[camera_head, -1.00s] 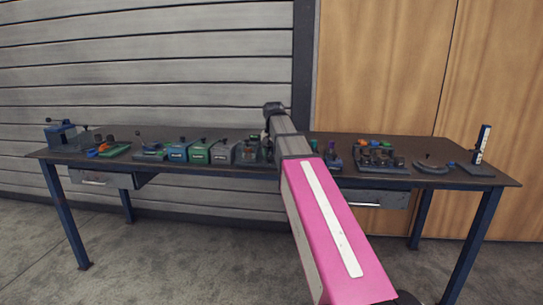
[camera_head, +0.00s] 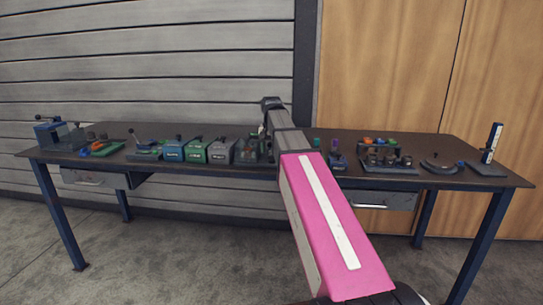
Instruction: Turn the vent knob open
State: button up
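My arm reaches forward over the middle of the workbench (camera_head: 432,146). Its wrist bends down near the back edge, and my gripper (camera_head: 265,131) is small, dark and partly hidden by the arm. I cannot tell whether its fingers are open or shut, or whether it touches anything. Several small devices with knobs or levers stand along the bench. They include a blue box (camera_head: 174,151), a green box (camera_head: 195,152) and a grey box (camera_head: 220,153), each with a dark knob on top. Which knob is the vent knob cannot be told at this size.
A blue vise-like device (camera_head: 52,134) stands at the far left. At the right are a dark block with several round parts (camera_head: 388,160), a curved dial-like piece (camera_head: 441,165) and an upright blue-and-white gauge (camera_head: 492,143). A slatted wall and wooden panels stand behind.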

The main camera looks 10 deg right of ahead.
aim_at(272, 159)
jog(key=shift+f, duration=1.45)
jog(key=c, duration=0.9)
jog(key=shift+c, duration=0.2)
